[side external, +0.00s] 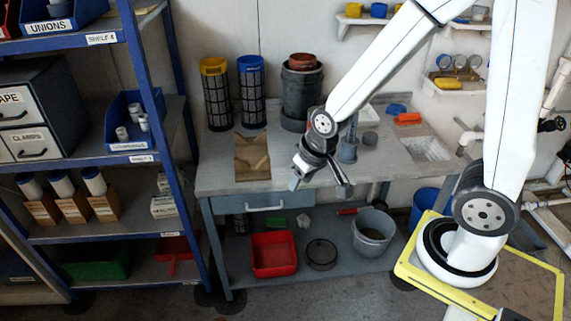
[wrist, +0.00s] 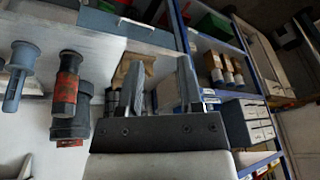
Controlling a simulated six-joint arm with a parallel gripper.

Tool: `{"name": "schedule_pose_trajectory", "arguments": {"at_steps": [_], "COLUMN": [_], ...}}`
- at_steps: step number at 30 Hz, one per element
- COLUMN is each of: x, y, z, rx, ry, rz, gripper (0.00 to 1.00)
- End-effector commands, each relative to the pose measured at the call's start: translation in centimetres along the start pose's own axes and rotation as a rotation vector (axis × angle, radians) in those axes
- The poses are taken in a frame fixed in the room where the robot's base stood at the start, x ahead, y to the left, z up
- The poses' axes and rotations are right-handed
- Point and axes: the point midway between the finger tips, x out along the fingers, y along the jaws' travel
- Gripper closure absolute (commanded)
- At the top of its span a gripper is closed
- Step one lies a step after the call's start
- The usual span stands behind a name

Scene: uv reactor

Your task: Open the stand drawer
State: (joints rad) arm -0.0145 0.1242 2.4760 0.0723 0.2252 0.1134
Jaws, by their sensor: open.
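The stand drawer (side external: 250,201) is a grey-blue front under the left part of the grey workbench top (side external: 225,180), with a pale bar handle (side external: 266,208) across it. It looks shut, flush with the bench frame. My gripper (side external: 319,181) is open and empty, in front of the bench, to the right of the drawer and apart from the handle. In the wrist view my two gripper fingers (wrist: 160,85) are spread with nothing between them.
A blue shelf rack (side external: 150,90) stands close to the left of the bench. Yellow and blue mesh cylinders (side external: 216,95) and a brown folded sheet (side external: 252,160) are on the bench. A red tray (side external: 273,254) and a grey bucket (side external: 373,233) sit on the lower shelf.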

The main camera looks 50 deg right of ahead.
Motion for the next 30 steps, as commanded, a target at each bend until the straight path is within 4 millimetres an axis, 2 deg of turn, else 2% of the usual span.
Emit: {"name": "schedule_pose_trajectory", "arguments": {"at_steps": [9,15,22,30], "x": [5.3,8.9,13.3,18.5], "y": [-1.8,-2.4,-2.5,-1.9], "z": [-5.9,-9.0,-11.8,-13.6], "rx": [0.327,0.54,0.778,1.044], "ry": [0.147,0.247,0.368,0.521], "rz": [-0.047,-0.075,-0.107,-0.144], "gripper": [0.54,0.54,0.54,0.54]}}
